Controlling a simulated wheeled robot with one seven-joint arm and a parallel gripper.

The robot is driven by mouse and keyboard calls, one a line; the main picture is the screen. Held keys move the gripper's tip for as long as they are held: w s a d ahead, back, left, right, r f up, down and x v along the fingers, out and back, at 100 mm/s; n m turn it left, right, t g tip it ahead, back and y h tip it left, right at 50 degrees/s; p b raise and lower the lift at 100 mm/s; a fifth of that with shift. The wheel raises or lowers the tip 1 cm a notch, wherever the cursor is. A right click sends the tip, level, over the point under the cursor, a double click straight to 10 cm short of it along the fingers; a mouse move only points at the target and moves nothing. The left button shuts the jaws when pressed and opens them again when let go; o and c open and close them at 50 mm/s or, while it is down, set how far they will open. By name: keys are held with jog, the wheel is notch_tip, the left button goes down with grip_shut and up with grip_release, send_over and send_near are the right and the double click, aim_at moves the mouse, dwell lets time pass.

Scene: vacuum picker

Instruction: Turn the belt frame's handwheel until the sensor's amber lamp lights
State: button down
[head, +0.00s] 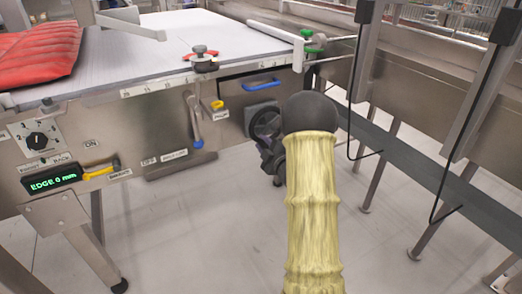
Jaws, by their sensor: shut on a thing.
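The belt frame (150,120) is a steel body with a pale belt (150,50) on top. A dark handwheel (263,121) shows at its right end, partly hidden by my arm. My gripper (270,160) is a dark shape at the wheel's lower side, shut on it; its fingertips are mostly hidden behind my yellow-sleeved arm. A green-lit display (53,184) reads about "EDGE 0 mm". A dark knob-like fitting with a red ring (205,58) stands at the belt's near edge. I cannot tell which part is the sensor, and I see no lit amber lamp.
A red quilted bag (38,50) lies on the belt at the left. A blue lever (194,120), a yellow lever (100,172) and a black dial (38,141) are on the frame's front. A steel conveyor (410,160) with legs and dark cables stands at right. The floor between is clear.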

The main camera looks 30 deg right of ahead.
jog(key=shift+d+f+n+b, duration=0.2)
jog(key=shift+f+n+b, duration=0.15)
jog(key=shift+n, duration=0.15)
jog(key=c, duration=1.5)
grip_release()
jog(key=shift+o, duration=1)
jog(key=shift+r, duration=0.15)
jog(key=s+p, duration=0.3)
jog(key=s, duration=1.4)
jog(key=shift+s+d, duration=0.25)
jog(key=shift+d, duration=0.1)
